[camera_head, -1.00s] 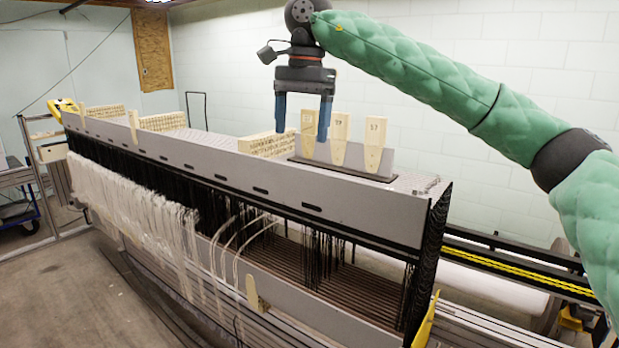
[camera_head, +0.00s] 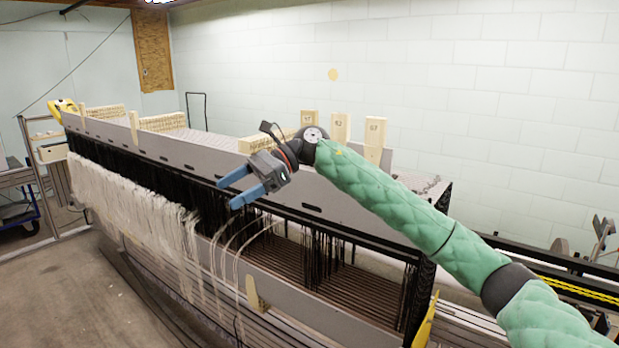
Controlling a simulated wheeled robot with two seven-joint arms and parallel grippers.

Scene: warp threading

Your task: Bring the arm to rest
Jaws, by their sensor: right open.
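My right arm (camera_head: 400,205), in a green quilted sleeve, comes in from the right and reaches across the front of the loom. Its gripper (camera_head: 226,192) has blue fingers that point left and slightly down. The fingers are open and apart, with nothing between them, in front of the loom's grey upper beam. My left gripper is not in view.
The long grey loom (camera_head: 375,205) crosses the middle, with white threads (camera_head: 140,205) hanging at its front left. Open floor (camera_head: 60,290) lies front left.

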